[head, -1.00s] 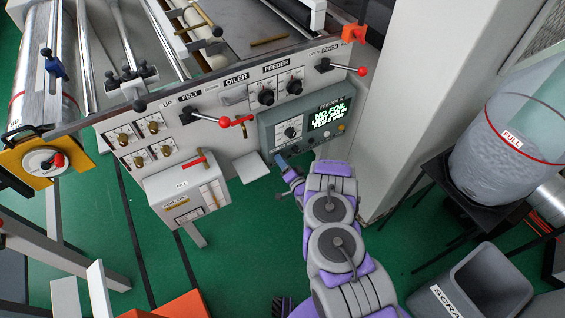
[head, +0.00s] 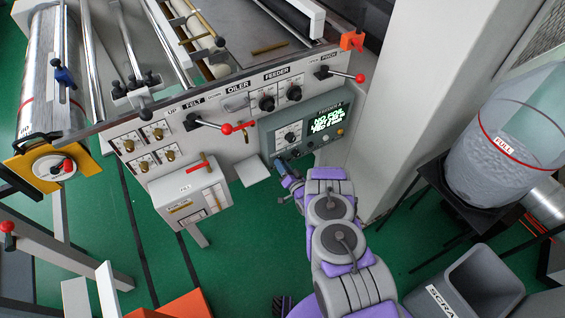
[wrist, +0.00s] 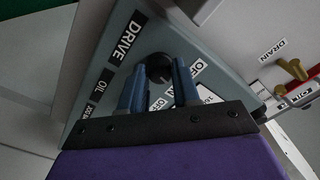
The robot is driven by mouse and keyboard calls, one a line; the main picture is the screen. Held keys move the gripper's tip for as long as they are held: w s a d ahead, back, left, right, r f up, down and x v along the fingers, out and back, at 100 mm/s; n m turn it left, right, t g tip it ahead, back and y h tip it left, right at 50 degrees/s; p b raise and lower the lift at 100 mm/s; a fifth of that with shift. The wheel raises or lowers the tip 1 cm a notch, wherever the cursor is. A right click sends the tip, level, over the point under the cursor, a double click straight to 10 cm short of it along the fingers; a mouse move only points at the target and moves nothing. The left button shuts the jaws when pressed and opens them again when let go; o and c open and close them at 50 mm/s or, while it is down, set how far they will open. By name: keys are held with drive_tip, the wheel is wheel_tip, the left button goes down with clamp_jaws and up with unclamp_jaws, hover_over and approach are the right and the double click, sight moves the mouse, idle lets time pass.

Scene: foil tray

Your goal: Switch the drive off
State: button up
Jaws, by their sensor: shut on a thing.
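The feeder control box (head: 271,140) is blue-grey with a lit green text display, below the FEEDER panel in the head view. In the wrist view its face (wrist: 100,100) carries DRIVE and OIL labels. A round black knob (wrist: 159,68) sits near the DRIVE label, with partly hidden OFF and ON lettering close by. My gripper (wrist: 159,80) has its two blue fingers on either side of this knob and is shut on it. The knob's exact setting is unclear.
The machine panel (head: 222,100) has red-ball levers, dials and brass valves. A grey box (head: 190,195) with a red handle stands left of my gripper. A grey pillar (head: 405,110) rises to the right.

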drive_tip(key=n+p, duration=0.1)
drive_tip(key=n, duration=0.3)
drive_tip(key=n+p, duration=0.2)
drive_tip(key=n, duration=0.2)
drive_tip(key=shift+s+f, duration=0.1)
drive_tip(key=shift+f, duration=0.1)
drive_tip(key=shift+n, duration=0.4)
drive_tip(key=o, duration=1.1)
drive_tip(key=shift+c, duration=0.2)
drive_tip(key=shift+r, duration=0.1)
drive_tip(key=v, duration=1.7)
